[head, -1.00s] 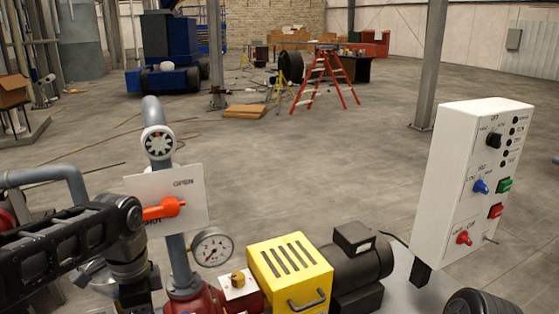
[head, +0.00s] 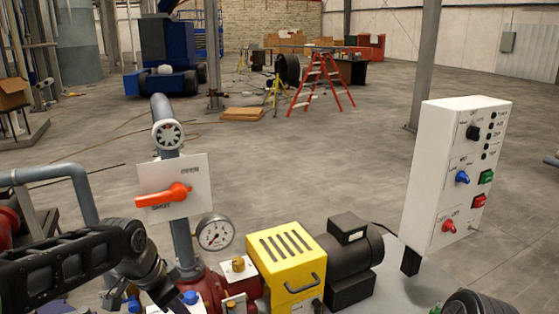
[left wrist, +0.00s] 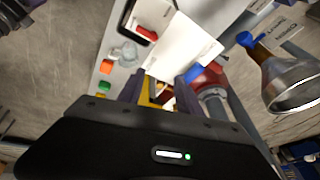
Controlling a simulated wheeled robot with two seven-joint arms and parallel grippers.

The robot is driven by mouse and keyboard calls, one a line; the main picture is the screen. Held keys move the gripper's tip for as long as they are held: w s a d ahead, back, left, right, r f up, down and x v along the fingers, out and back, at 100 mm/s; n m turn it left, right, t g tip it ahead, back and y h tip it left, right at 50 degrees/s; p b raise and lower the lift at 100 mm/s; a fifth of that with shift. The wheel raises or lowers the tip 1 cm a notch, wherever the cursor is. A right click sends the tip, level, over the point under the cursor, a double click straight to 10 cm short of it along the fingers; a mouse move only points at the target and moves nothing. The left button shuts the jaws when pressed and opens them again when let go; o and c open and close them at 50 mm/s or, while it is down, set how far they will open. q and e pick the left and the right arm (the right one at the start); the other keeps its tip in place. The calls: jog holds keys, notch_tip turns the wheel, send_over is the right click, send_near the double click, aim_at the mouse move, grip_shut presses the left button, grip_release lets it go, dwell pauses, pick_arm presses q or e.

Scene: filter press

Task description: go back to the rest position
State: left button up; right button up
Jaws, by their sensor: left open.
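My left arm comes in from the left in the head view, in front of the pipework, with its wrist bent down. Its gripper fingers (left wrist: 160,90) show in the left wrist view, apart with nothing held between them. The orange valve handle (head: 162,196) lies nearly level across a white plate marked OPEN and SHUT (head: 195,172). My left arm is below and left of the handle, clear of it. My right gripper is not in view.
A round gauge (head: 215,232), a yellow guard (head: 285,260) and a black motor (head: 350,258) stand close in front. A white control box (head: 455,170) with knobs and buttons stands at the right. The floor beyond is mostly open, with a red stepladder (head: 320,82) far back.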

pick_arm(q)
jog(key=s+d+f+n+t+h, duration=0.1)
jog(key=d+f+n, duration=0.35)
jog(key=f, duration=0.75)
jog(key=s+d+f+n+h, duration=0.15)
jog(key=d+f+n, duration=0.35)
jog(key=f, duration=0.6)
jog(key=s+d+f+g, duration=0.2)
jog(key=s+f, duration=0.5)
jog(key=s, duration=0.4)
jog(key=s+d+f+n+g, duration=0.1)
jog(key=s+d+f+g, duration=0.1)
jog(key=s+f, duration=0.6)
jog(key=s+d, duration=0.1)
jog(key=s, duration=0.2)
